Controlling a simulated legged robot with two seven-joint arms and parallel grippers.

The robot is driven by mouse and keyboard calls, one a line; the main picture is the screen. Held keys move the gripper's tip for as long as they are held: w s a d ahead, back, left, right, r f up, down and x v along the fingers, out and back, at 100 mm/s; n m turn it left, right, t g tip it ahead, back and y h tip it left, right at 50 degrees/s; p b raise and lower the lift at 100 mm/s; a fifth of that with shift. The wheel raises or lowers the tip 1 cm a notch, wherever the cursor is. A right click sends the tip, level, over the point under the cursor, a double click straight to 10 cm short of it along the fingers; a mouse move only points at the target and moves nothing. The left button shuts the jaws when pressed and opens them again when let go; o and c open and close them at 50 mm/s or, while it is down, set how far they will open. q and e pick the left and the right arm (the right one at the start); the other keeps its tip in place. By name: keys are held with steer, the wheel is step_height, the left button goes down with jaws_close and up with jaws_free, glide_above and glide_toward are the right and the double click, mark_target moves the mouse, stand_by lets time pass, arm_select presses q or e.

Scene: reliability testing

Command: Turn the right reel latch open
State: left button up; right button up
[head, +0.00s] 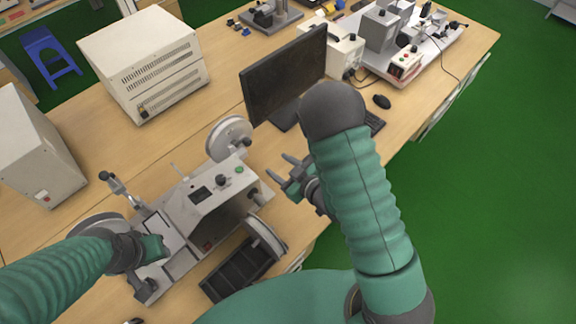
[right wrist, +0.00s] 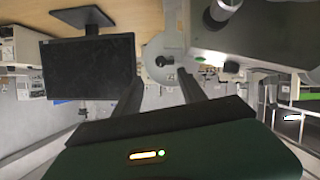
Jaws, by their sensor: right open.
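The reel machine (head: 205,205) is a light grey box on the bench with pale reels around it. One reel (head: 228,137) is at its back right, by the monitor, with a dark latch knob (head: 247,143) on its hub. Another reel (head: 265,238) is at the front right. My right gripper (head: 277,165) is open and empty, right of the machine and apart from it. In the right wrist view, a pale reel (right wrist: 155,48) with a dark hub knob shows beyond and between its fingers. My left gripper (head: 158,250) is over the machine's left part; its fingers are unclear.
A black tray (head: 238,268) lies in front of the machine. Large beige boxes (head: 145,60) stand on the benches.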

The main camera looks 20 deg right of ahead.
steer(key=p+v, duration=0.1)
steer(key=v, duration=0.2)
steer(key=shift+s+d, duration=0.1)
steer(key=shift+s, duration=0.15)
steer(key=shift+p, duration=0.3)
steer(key=p+v, duration=1.4)
steer(key=v, duration=0.2)
steer(key=shift+s+d, duration=0.15)
steer(key=shift+s, duration=0.2)
steer(key=shift+w, duration=0.1)
